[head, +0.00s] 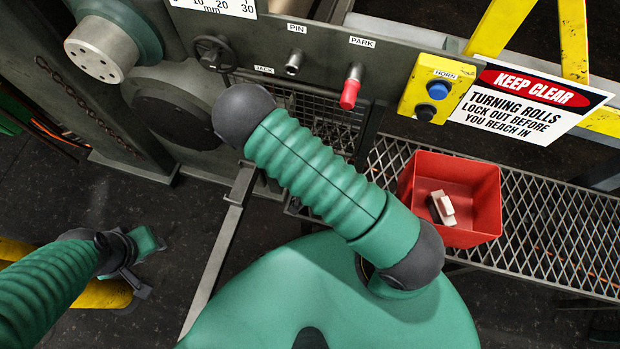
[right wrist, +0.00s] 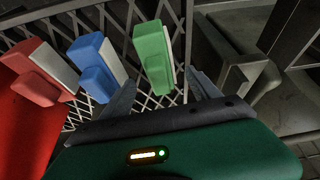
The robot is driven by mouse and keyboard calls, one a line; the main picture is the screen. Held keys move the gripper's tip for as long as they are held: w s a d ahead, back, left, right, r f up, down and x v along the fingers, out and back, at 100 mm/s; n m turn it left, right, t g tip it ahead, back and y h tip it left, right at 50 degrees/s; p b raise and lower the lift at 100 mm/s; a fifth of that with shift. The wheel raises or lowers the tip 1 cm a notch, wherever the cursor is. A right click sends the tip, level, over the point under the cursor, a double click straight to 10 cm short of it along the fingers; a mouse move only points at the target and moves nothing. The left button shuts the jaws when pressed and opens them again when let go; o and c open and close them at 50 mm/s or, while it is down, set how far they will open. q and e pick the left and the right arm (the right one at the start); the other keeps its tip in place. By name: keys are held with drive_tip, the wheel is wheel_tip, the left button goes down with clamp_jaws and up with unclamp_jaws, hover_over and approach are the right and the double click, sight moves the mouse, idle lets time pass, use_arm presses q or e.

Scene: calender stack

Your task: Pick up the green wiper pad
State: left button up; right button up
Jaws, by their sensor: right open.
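The green wiper pad (right wrist: 153,55), a green block with a pale side, is in the upper middle of the right wrist view, in front of metal mesh. My right gripper (right wrist: 160,92) is open. Its two grey fingers reach up on either side of the pad's lower end, and I cannot tell whether they touch it. In the head view the pad and my right gripper do not show. My left gripper (head: 133,272) is at the lower left of the head view, over the dark floor, with its jaws unclear.
A blue pad (right wrist: 92,65) and a red pad (right wrist: 38,72) are left of the green one. A red bin (head: 478,190) holding a small pale block (head: 443,207) is on the mesh shelf (head: 560,235). A panel with a red-tipped PARK handle (head: 350,93) stands behind.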

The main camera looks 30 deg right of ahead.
drive_tip(key=shift+w+d+f+b, duration=0.1)
drive_tip(key=shift+d+f+b, duration=0.15)
drive_tip(key=shift+f, duration=0.2)
drive_tip(key=b+x, duration=0.4)
drive_tip(key=shift+w+a+f, duration=0.1)
drive_tip(key=shift+f, duration=0.05)
drive_tip(key=shift+w, duration=0.1)
drive_tip(key=shift+r, duration=0.2)
drive_tip(key=shift+c, duration=1.3)
clamp_jaws()
